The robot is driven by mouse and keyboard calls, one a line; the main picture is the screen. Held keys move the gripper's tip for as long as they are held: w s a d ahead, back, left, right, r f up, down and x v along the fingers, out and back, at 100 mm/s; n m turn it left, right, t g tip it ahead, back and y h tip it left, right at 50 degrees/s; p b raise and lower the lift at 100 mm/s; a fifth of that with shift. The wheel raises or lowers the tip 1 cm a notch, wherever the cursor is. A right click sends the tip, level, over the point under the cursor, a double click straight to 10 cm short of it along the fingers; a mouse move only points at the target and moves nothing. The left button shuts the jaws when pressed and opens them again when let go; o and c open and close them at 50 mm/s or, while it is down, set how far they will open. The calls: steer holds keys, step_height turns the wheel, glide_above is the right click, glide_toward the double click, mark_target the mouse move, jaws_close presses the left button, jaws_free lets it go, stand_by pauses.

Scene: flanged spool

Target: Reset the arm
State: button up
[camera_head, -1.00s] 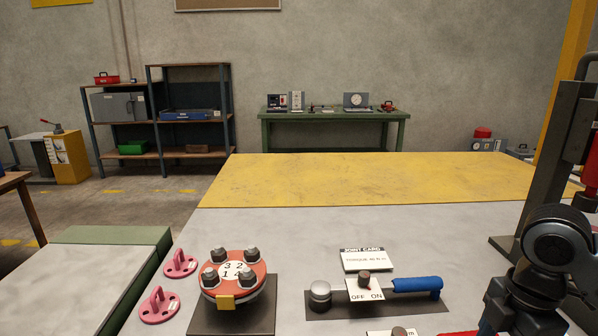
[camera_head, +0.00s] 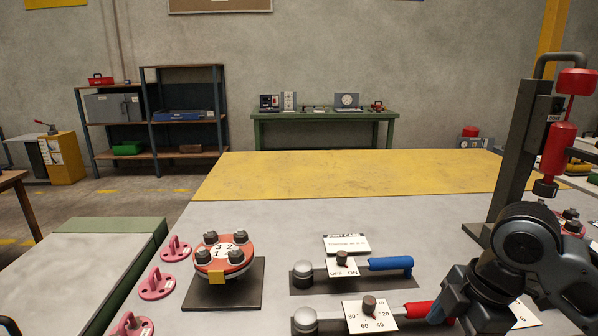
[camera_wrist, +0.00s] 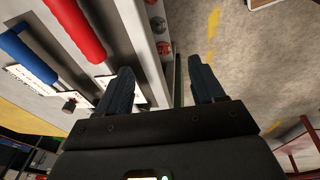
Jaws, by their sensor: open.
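My gripper (camera_wrist: 158,95) shows in the wrist view with its two dark fingers spread apart and nothing between them. It hangs by the table edge, with the floor showing beyond. In the head view my arm is at the lower right, over the red-handled tool, and the fingertips are not clearly seen there. The flanged spool (camera_head: 224,256) stands upright on a dark plate at the left, with a red top flange, several bolts and a yellow tab. It is well apart from my arm.
Blue-handled (camera_head: 390,263) and red-handled (camera_head: 418,310) tools lie on the grey table with dial cards. A joint card (camera_head: 346,244) stands behind. Pink padlock-like pieces (camera_head: 156,284) line the left edge. A dark press stand (camera_head: 517,150) rises at right. The yellow back area (camera_head: 340,172) is clear.

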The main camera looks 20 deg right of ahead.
steer(key=w+a+r+m+t+y, duration=0.2)
steer(key=w+a+r+m+t, duration=0.15)
steer(key=a, duration=0.45)
steer(key=w+a+r+m+t+y, duration=0.25)
steer(key=a+t, duration=0.25)
steer(key=a, duration=0.3)
steer(key=w+a+r+m+t+y, duration=0.1)
steer(key=w+a+r+m+t, duration=0.2)
steer(key=a, duration=0.5)
steer(key=s+d+f+m+t+h, duration=0.1)
steer(key=s+f+m+h, duration=0.3)
steer(key=s, duration=0.6)
steer(key=s+d+f+m+t+h, duration=0.1)
steer(key=s+d+f+m+h, duration=0.15)
steer(key=s+f+m, duration=0.55)
steer(key=s+d+r+n, duration=0.1)
steer(key=s+d+n, duration=0.2)
steer(key=s, duration=0.6)
steer(key=s+d+r+n, duration=0.1)
steer(key=s+d+n, duration=0.2)
steer(key=s, duration=0.7)
steer(key=shift+d+r+g+h, duration=0.3)
steer(key=shift+d+r+g, duration=0.05)
steer(key=shift+d, duration=0.1)
